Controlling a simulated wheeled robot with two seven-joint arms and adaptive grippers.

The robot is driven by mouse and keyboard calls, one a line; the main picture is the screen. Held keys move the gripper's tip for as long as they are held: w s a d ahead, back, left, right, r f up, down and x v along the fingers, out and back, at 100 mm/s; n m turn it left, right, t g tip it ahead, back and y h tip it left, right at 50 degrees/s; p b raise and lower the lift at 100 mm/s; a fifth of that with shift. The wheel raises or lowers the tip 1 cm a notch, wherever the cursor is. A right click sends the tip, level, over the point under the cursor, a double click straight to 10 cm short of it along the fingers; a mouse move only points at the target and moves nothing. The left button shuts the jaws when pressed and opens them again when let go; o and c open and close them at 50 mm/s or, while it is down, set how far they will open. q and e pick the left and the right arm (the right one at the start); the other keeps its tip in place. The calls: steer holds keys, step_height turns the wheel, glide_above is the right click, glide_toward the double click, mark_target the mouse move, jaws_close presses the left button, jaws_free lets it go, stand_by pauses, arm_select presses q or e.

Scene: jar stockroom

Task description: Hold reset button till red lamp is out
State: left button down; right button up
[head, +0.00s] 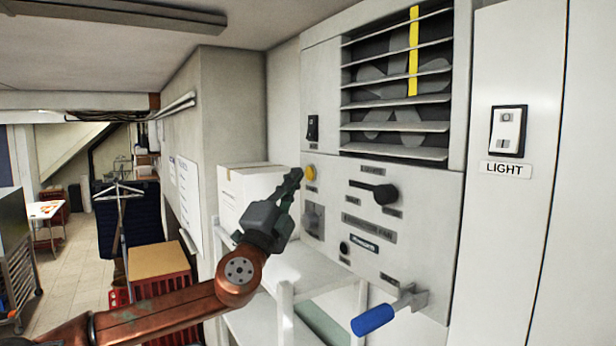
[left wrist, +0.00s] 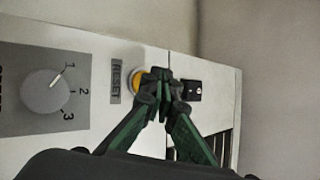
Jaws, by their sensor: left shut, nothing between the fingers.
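The yellow reset button (head: 310,173) sits at the upper left of the grey control panel (head: 425,225). In the left wrist view the button (left wrist: 137,83) is beside a RESET label (left wrist: 116,81) and partly covered by my fingers. My left gripper (head: 296,175) is shut and empty, its tips right at the button. I cannot tell whether they touch or press it. No lit red lamp shows in either view. A small dark round fitting (head: 343,248) is low on the panel; I cannot tell whether it is the lamp. My right gripper is not in view.
A dial marked 1, 2, 3 (left wrist: 45,91) is near the button. A black rotary handle (head: 376,191) and a blue-gripped lever (head: 374,319) stick out from the panel. A slatted fan with a yellow strip (head: 413,50) is above. A white box (head: 245,188) stands behind my gripper.

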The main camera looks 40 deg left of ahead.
arm_select(q)
steer(key=shift+s+a, duration=0.3)
steer(key=shift+s, duration=0.5)
steer(key=shift+s+a, duration=0.3)
steer(key=shift+s, duration=0.45)
steer(key=shift+s+a, duration=0.3)
steer(key=shift+s, duration=0.5)
steer(key=shift+a, duration=0.1)
